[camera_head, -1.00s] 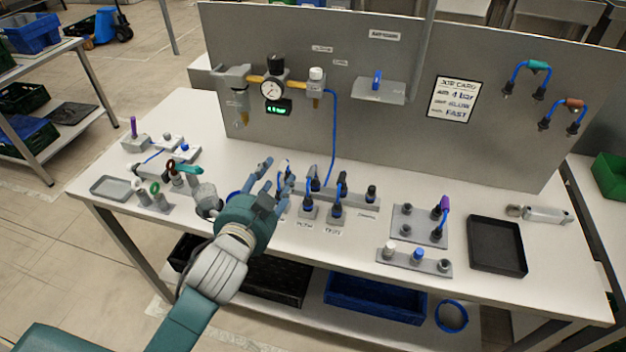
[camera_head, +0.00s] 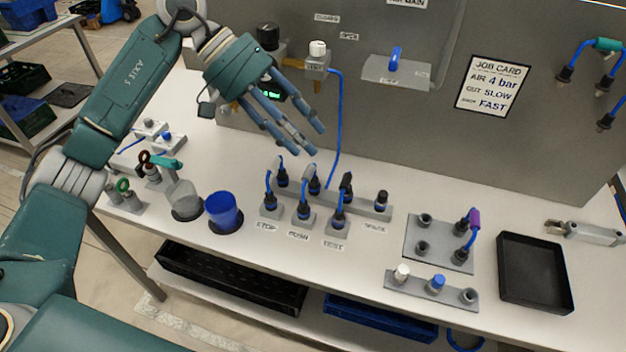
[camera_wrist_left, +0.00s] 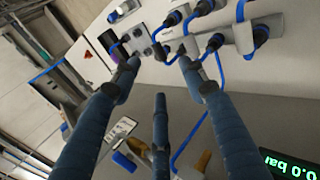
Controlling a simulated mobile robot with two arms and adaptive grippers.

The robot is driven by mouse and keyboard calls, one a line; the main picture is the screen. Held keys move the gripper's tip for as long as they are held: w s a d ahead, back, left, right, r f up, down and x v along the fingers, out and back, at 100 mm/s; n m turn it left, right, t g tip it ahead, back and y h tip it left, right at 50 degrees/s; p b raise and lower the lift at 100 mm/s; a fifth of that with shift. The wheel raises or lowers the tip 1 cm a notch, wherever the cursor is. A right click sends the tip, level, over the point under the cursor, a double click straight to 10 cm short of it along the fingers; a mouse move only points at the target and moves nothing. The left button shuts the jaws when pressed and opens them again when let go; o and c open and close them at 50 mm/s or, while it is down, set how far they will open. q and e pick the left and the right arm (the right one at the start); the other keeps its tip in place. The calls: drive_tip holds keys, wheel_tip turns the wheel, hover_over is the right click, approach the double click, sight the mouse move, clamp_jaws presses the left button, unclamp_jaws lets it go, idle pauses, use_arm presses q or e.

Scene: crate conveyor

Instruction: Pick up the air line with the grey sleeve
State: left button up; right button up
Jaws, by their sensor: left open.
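Several short blue air lines (camera_head: 304,195) loop between the front sockets labelled STOP, DOWN and a third, and the rear manifold block. Their sleeves look pale grey to dark, and I cannot tell for sure which is the grey one. My left gripper (camera_head: 308,140) is open and empty, in the air above and behind these lines, with its fingers pointing down to the right. My right gripper is not in view.
A purple-sleeved line (camera_head: 473,222) stands on a square plate (camera_head: 438,243) to the right. A teal-sleeved line (camera_head: 607,44) hangs on the back panel. A blue cup (camera_head: 223,212), a black tray (camera_head: 533,270) and a long blue hose (camera_head: 336,130) are also near. The front table edge is mostly clear.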

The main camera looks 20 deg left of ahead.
sight(308, 170)
use_arm(q)
drive_tip(key=shift+m+y, duration=0.5)
drive_tip(key=shift+y, duration=0.3)
drive_tip(key=f, duration=0.2)
drive_tip(key=a+f+p, duration=0.1)
drive_tip(key=f, duration=0.1)
drive_tip(key=shift+s+a+f, duration=0.1)
drive_tip(key=shift+a+f, duration=0.1)
drive_tip(key=shift+f, duration=0.05)
drive_tip(key=x, duration=0.2)
drive_tip(key=p+x, duration=0.2)
drive_tip(key=x, duration=0.1)
drive_tip(key=shift+w+d+f, duration=0.2)
drive_tip(key=shift+w+f, duration=0.1)
drive_tip(key=shift+f, duration=0.05)
clamp_jaws()
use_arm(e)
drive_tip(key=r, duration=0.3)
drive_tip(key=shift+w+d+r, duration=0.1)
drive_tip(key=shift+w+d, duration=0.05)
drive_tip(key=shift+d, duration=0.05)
